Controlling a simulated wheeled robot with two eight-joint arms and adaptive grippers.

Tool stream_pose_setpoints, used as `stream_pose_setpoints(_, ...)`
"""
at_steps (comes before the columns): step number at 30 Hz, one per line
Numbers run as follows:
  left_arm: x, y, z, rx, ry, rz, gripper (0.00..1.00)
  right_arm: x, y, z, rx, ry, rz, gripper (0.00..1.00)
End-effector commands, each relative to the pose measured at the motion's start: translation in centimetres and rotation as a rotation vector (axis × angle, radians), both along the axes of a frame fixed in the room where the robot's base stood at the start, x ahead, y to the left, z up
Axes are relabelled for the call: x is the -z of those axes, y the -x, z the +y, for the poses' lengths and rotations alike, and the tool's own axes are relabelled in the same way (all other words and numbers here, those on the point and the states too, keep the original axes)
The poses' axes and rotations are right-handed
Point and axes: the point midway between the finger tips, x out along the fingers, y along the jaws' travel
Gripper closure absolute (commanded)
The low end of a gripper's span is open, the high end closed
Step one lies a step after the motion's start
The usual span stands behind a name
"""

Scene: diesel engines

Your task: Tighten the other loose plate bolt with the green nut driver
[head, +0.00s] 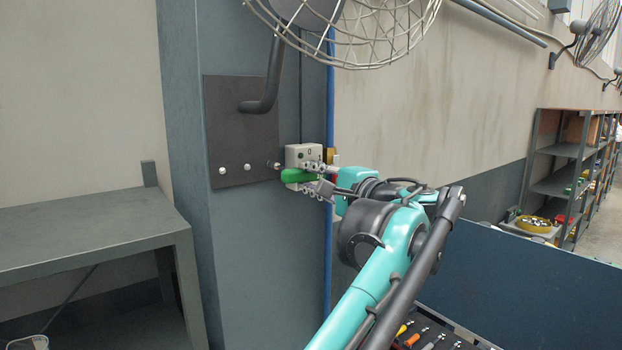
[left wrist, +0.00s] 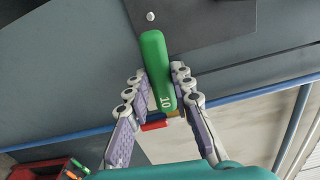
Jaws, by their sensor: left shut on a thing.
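The green nut driver (head: 300,175) is held in my left gripper (head: 313,178), in front of the wall column. In the left wrist view the driver (left wrist: 157,68), marked 10, lies between the two fingers (left wrist: 160,82). A dark plate (head: 240,125) is fixed to the column. Two pale bolt heads, one at the left (head: 222,170) and one in the middle (head: 247,167), show along its lower edge. A third bolt (head: 271,164) is at the lower right, close to the driver's front end; I cannot tell whether they touch. One bolt head (left wrist: 150,16) shows in the left wrist view.
A grey switch box (head: 303,153) sits right behind the driver, beside a blue pipe (head: 329,90). A caged fan (head: 350,25) hangs above on a bent arm. A grey bench (head: 90,245) stands left; a tool tray (head: 430,335) is below.

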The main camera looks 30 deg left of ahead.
Motion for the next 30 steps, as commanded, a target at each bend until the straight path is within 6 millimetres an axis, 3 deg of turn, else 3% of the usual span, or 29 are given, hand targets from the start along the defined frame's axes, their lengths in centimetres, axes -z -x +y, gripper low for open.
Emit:
stream_pose_setpoints(11,0.0,0.0,0.0,0.000,-0.077,0.189,1.00,0.0,0.0,0.0,0.000,0.000,0.000,0.60)
stream_pose_setpoints(30,0.0,0.5,-1.4,0.001,-0.075,0.181,1.00,0.0,0.0,0.0,0.000,0.000,0.000,0.60)
